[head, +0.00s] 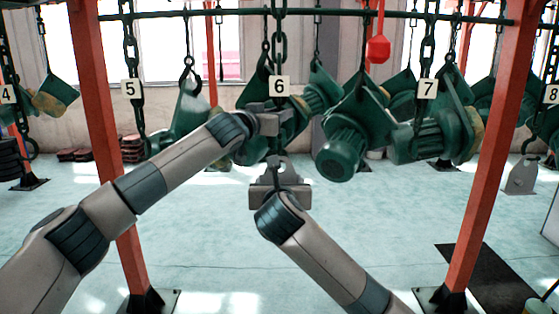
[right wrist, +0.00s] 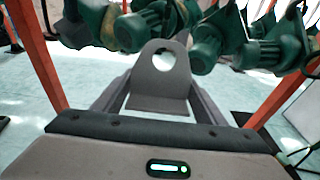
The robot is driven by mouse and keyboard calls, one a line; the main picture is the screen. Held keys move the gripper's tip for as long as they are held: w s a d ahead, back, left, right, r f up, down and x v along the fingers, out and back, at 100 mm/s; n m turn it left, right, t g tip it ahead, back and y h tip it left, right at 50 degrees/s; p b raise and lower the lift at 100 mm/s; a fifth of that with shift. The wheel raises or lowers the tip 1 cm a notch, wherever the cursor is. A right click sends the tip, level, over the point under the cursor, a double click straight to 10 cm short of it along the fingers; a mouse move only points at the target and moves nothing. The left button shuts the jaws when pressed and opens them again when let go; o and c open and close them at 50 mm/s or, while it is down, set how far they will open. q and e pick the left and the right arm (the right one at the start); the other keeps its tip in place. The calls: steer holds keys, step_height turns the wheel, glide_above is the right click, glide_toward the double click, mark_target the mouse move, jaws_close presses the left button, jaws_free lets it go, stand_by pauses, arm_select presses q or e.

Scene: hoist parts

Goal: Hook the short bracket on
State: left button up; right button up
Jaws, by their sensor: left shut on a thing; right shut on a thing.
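The short bracket (head: 293,168) is a grey plate with a round hole near its rounded top and a wider foot. My right gripper (head: 280,190) is shut on its foot and holds it upright, hole up. The bracket also shows between the fingers in the right wrist view (right wrist: 156,98). The dark chain (head: 280,45) with tag 6 (head: 279,86) hangs above the bracket. My left gripper (head: 270,122) is shut on the lower end of this chain, just above the bracket. The hook there is mostly hidden, so I cannot tell whether it touches the bracket.
Green hoist motors (head: 345,145) hang close behind and to the right. Chains with tags 5 (head: 130,89) and 7 (head: 427,89) hang on either side. Red posts (head: 101,120) stand left and right. Another grey bracket (head: 522,180) is at far right. The pale floor (head: 210,225) is mostly clear.

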steer(key=shift+w+r, duration=0.1)
steer(key=shift+w, duration=0.1)
steer(key=w+g, duration=0.1)
steer(key=w, duration=0.5)
steer(key=shift+w+f, duration=0.25)
steer(key=shift+f, duration=0.1)
stand_by(0.9)
steer(key=shift+w+f, duration=0.15)
steer(key=shift+w, duration=0.5)
stand_by(0.5)
steer(key=shift+x, duration=0.85)
stand_by(1.1)
steer(key=shift+w+f+t, duration=0.3)
steer(key=shift+w+t, duration=0.1)
steer(key=shift+w, duration=0.25)
steer(key=shift+w+f+t, duration=0.35)
steer(key=shift+w+t, duration=0.05)
steer(key=shift+w, duration=0.25)
stand_by(0.9)
steer(key=shift+f, duration=0.15)
stand_by(0.5)
